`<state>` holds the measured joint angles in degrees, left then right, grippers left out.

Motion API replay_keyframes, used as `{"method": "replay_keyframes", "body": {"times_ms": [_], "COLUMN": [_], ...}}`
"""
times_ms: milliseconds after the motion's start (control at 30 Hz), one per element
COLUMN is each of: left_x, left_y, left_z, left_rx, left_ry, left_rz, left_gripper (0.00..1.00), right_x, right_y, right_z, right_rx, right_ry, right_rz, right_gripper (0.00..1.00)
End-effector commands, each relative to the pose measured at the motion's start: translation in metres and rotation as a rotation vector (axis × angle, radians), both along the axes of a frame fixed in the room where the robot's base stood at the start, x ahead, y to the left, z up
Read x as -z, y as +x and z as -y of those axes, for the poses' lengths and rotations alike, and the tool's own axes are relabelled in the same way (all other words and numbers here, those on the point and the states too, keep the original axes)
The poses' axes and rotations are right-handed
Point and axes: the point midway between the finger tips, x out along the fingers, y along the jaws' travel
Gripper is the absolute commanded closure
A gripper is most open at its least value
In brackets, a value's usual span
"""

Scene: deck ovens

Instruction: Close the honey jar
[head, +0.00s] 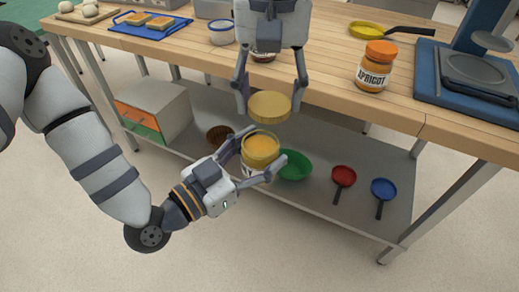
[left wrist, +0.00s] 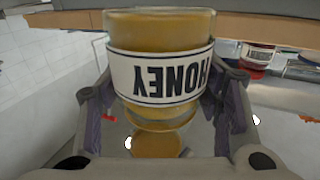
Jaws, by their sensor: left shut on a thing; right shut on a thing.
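The honey jar (head: 261,148) is open, with its amber contents showing at the mouth, and it looks upright. My left gripper (head: 264,155) is shut on its sides, in front of the table's edge. In the left wrist view the honey jar (left wrist: 160,75) stands between the fingers, its HONEY label upside down in the picture. My right gripper (head: 270,112) points down and is shut on the yellow lid (head: 269,106). The lid is above the jar's mouth, slightly to the right in the head view, and apart from it. The lid also shows in the left wrist view (left wrist: 157,145).
The wooden table (head: 325,65) lies behind the jar. An apricot jar (head: 375,66) with an orange lid stands near its front edge, beside a blue scale (head: 470,80). A lower shelf (head: 340,150) holds a green bowl (head: 295,165), pans and a box (head: 155,108).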

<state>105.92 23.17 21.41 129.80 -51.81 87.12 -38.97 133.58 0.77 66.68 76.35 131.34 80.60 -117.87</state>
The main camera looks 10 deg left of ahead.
Motion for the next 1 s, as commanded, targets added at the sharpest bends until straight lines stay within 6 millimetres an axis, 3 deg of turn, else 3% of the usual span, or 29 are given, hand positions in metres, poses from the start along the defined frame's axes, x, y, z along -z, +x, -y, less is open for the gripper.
{"method": "replay_keyframes", "body": {"times_ms": [133,467,800,1000], "left_x": [-0.001,-0.001,-0.001,-0.001], "left_y": [0.0,0.0,0.0,0.0], "left_z": [0.0,0.0,0.0,0.0], "left_rx": [0.0,0.0,0.0,0.0], "left_ry": [-0.002,-0.002,-0.002,-0.002], "left_rz": [0.004,0.004,0.004,0.004], "left_gripper": [0.94,0.94,0.94,0.94], "right_x": [-0.006,-0.005,0.026,0.034], "right_y": [-0.005,-0.005,-0.005,-0.005], "right_z": [-0.013,-0.013,-0.013,-0.013], "right_rx": [-0.008,-0.008,-0.007,-0.008], "right_ry": [-0.001,-0.001,-0.002,-0.001], "right_rz": [0.0,0.001,0.001,0.001], "right_gripper": [0.57,0.57,0.57,0.57]}}
